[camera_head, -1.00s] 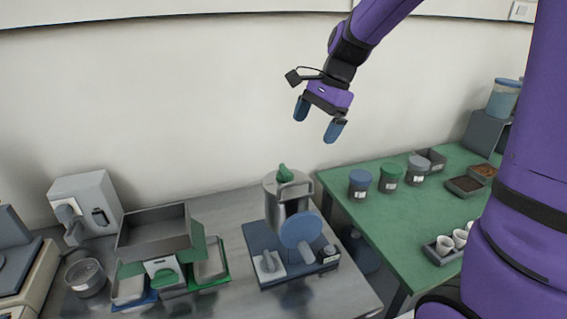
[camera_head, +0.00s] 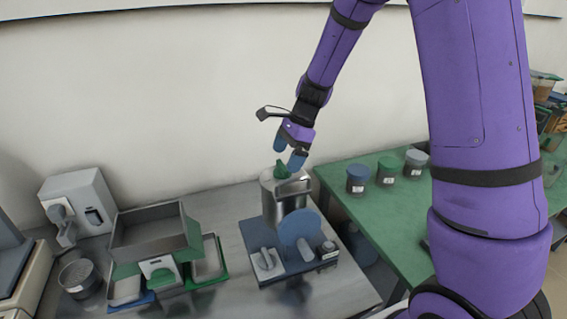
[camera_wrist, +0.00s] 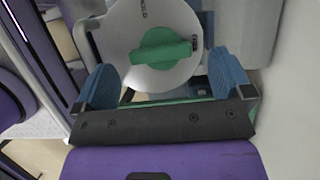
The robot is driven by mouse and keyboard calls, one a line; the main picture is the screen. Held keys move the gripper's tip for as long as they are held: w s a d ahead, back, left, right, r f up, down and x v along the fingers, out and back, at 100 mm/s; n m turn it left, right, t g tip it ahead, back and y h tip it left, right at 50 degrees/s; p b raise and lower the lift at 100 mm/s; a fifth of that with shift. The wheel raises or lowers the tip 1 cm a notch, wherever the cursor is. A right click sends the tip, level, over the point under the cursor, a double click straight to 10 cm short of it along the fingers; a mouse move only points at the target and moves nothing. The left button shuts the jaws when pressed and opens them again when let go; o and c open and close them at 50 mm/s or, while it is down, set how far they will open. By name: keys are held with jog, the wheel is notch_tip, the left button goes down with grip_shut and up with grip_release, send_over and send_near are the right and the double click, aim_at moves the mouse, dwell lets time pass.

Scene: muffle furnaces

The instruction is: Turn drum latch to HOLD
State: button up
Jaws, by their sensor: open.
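The drum is a grey metal cylinder (camera_head: 272,205) standing on a blue base on the steel bench. Its green latch knob (camera_head: 283,170) sits on the round top. In the wrist view the green latch (camera_wrist: 162,48) lies roughly crosswise on a pale disc (camera_wrist: 128,22). The disc has a HOLD mark near its top and another small dark label at right, too small to read. My gripper (camera_head: 289,156) is just above the drum top. In the wrist view its blue fingertips (camera_wrist: 161,82) are apart, one on each side of the latch, with nothing between them gripped.
A blue round disc (camera_head: 300,232) and a white-plated switch (camera_head: 266,262) share the drum's base. Left on the bench are a grey open tray (camera_head: 150,228) and a white device (camera_head: 80,205). Lidded jars (camera_head: 387,170) stand on the green table at right.

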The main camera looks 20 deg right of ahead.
aim_at(282, 170)
jog(key=shift+x, duration=1.4)
jog(key=c, duration=0.9)
